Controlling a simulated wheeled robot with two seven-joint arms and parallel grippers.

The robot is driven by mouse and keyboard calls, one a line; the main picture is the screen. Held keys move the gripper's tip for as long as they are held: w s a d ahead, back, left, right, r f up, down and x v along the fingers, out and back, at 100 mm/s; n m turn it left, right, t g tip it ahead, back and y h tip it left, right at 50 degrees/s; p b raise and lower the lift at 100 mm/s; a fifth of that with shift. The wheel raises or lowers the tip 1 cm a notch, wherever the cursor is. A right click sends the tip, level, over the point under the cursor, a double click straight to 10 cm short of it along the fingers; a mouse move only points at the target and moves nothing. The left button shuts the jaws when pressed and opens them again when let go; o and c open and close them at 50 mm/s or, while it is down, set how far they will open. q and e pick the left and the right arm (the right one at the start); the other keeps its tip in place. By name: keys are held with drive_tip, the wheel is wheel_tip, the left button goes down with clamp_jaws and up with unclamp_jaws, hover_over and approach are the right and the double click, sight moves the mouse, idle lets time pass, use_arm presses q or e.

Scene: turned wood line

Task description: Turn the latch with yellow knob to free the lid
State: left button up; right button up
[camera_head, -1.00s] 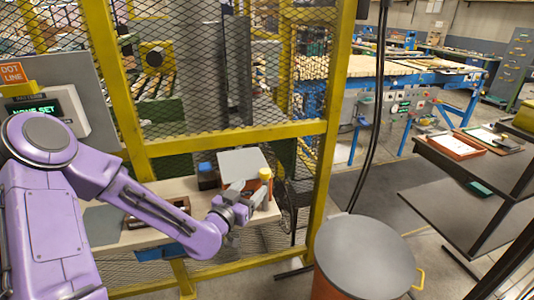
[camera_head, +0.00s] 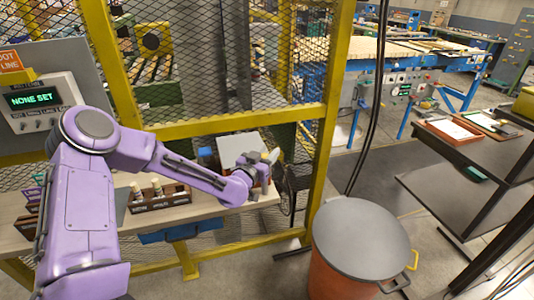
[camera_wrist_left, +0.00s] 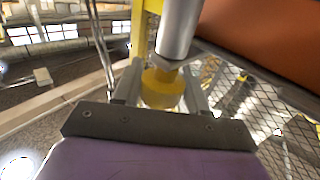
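My left gripper (camera_head: 266,161) is at the lid's right front corner. In the head view the yellow knob is hidden by it. In the left wrist view the yellow knob (camera_wrist_left: 162,90) sits between the two fingers of my left gripper (camera_wrist_left: 163,85), with a finger close against each side. A silver cylinder (camera_wrist_left: 180,30) rises from the knob there. The latch's angle is not clear. My right gripper is not in view.
The yellow fence post (camera_head: 328,130) stands right of the box, with mesh around it. A grey-topped orange drum (camera_head: 360,230) stands front right. A wooden rack (camera_head: 158,197) sits on the bench left of the box, and a panel reading NONE SET (camera_head: 35,98) stands at far left.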

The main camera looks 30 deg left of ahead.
use_arm(q)
drive_tip(key=c, duration=0.4)
drive_tip(key=shift+y, duration=0.3)
drive_tip(key=n+g+y, duration=0.1)
drive_tip(key=n+y, duration=0.1)
drive_tip(key=n+g+y+b, duration=0.1)
drive_tip(key=y, duration=0.2)
drive_tip(key=n+y, duration=0.2)
drive_tip(key=shift+s+a+n+g+y+b, duration=0.1)
drive_tip(key=shift+a+n+g+y+b, duration=0.2)
drive_tip(key=shift+g+y+b, duration=0.1)
drive_tip(key=n+g+y, duration=0.4)
drive_tip(key=g, duration=0.1)
drive_tip(key=n+g+y, duration=0.2)
drive_tip(key=shift+s+a+y, duration=0.3)
drive_tip(key=shift+s+a, duration=0.05)
drive_tip(key=n+g, duration=0.1)
drive_tip(key=g, duration=0.1)
drive_tip(key=n+g+y, duration=0.1)
drive_tip(key=n+g, duration=0.1)
drive_tip(key=n+g+b, duration=0.1)
drive_tip(key=g, duration=0.1)
drive_tip(key=shift+s+a+f+y, duration=0.1)
drive_tip(key=shift+s+y, duration=0.2)
drive_tip(key=shift+y, duration=0.1)
drive_tip(key=shift+s+n+g+b, duration=0.2)
drive_tip(key=shift+n+g+b, duration=0.15)
drive_tip(key=shift+n+g, duration=1.1)
drive_tip(key=shift+g, duration=0.45)
